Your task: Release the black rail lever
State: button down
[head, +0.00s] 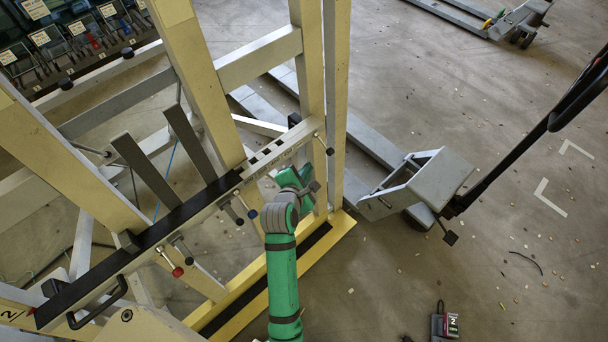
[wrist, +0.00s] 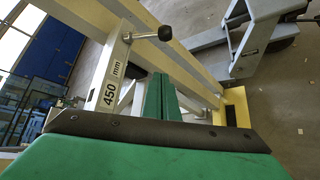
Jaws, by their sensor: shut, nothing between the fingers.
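The rail (head: 205,205) runs diagonally across the yellow frame in the head view. A lever with a black ball knob (head: 329,151) sticks out near the rail's upper right end. My green gripper (head: 303,182) is just below and left of that knob in the head view. In the wrist view its fingers (wrist: 168,92) are shut and empty, apart from the lever.
A red-knobbed lever (head: 177,271) and a blue-knobbed lever (head: 251,213) sit further down the rail. Yellow posts (head: 337,90) stand close behind my gripper. A grey pallet jack (head: 430,180) stands to the right. Open floor (head: 530,240) lies at the lower right.

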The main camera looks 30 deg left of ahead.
aim_at(325, 145)
jog(key=shift+w+d+r, duration=0.1)
jog(key=shift+w+d, duration=0.25)
jog(key=shift+w, duration=0.55)
jog(key=shift+w+d+f, duration=0.1)
jog(key=shift+w+d, duration=0.25)
jog(key=shift+w, duration=0.55)
jog(key=shift+w+d+r, duration=0.1)
jog(key=shift+w+d, duration=0.25)
jog(key=shift+w, duration=0.55)
jog(key=shift+d, duration=0.1)
